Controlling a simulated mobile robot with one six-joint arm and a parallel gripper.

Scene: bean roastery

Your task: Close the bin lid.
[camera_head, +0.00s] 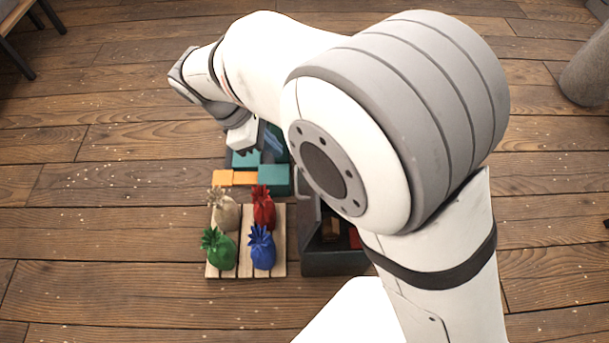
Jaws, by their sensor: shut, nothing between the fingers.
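A dark grey bin (335,264) stands on the floor at the lower middle, largely hidden behind my arm. Its top looks open where I see it, with an orange-brown piece (331,229) and a red piece (354,238) inside. My arm hides the rest of the bin, and I cannot make out its lid clearly. My gripper (246,143) is up and to the left of the bin, above the teal and orange boxes. It is shut with nothing in it, and appears apart from the bin.
Plank floor at left is clear.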

